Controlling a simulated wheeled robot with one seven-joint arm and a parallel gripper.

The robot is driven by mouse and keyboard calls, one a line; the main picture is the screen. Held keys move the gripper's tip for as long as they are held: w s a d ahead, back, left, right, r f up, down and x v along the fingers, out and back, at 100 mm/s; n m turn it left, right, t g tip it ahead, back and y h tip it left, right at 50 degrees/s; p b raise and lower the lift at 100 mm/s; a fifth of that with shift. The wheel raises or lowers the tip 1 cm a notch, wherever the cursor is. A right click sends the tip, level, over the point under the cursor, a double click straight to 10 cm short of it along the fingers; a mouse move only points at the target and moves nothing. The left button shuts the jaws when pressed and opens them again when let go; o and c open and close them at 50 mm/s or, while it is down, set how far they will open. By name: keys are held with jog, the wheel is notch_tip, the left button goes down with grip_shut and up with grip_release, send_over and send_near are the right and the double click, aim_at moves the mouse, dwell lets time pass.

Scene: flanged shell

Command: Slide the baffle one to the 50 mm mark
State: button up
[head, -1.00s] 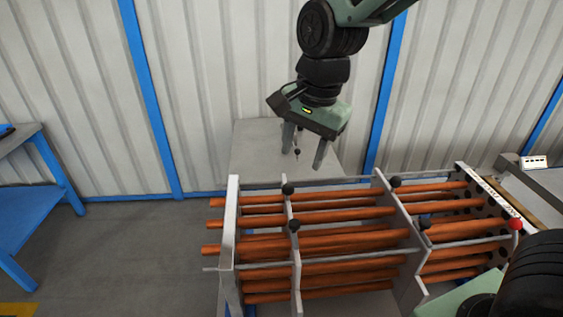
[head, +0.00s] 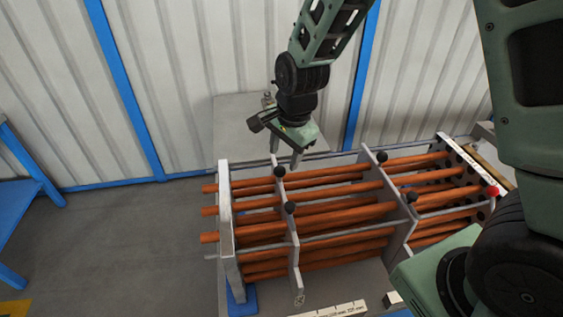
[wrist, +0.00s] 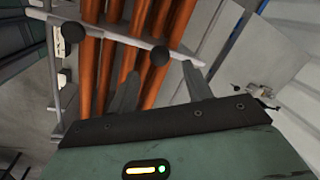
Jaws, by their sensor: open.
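Two thin grey baffle plates stand across the orange tubes in the head view, each with two black knobs. The left baffle (head: 293,240) has knobs at its top and middle; the right baffle (head: 398,215) stands further along. I cannot tell by label which is baffle one. My gripper (head: 286,160) is open and empty, just above the back knob of the left baffle. In the wrist view, a grey baffle edge (wrist: 116,37) with two black knobs lies beyond my open fingers (wrist: 160,76), apart from them as far as I can tell.
The orange tubes (head: 340,218) run from a left end plate (head: 226,215) to a perforated right plate (head: 470,170). Grey rods run alongside. A white printed strip (head: 340,310) lies at the front, its marks too small to read. A grey table (head: 235,125) stands behind.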

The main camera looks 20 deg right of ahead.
aim_at(281, 167)
jog(key=shift+w+a+f+p, duration=0.1)
jog(key=shift+w+f+p, duration=0.15)
jog(key=shift+f, duration=1)
jog(key=shift+w+a+f+p, duration=0.1)
jog(key=shift+w+f+p, duration=0.1)
jog(key=shift+f, duration=1.05)
jog(key=shift+c, duration=0.3)
grip_shut()
jog(key=d, duration=0.3)
jog(key=s+d+b, duration=0.1)
jog(key=d, duration=0.1)
jog(key=shift+o, duration=0.3)
grip_release()
jog(key=shift+a, duration=0.1)
jog(key=shift+r, duration=0.15)
jog(key=s+d+r+b, duration=0.1)
jog(key=s+r+b, duration=0.2)
jog(key=r, duration=1.4)
jog(key=shift+d, duration=0.15)
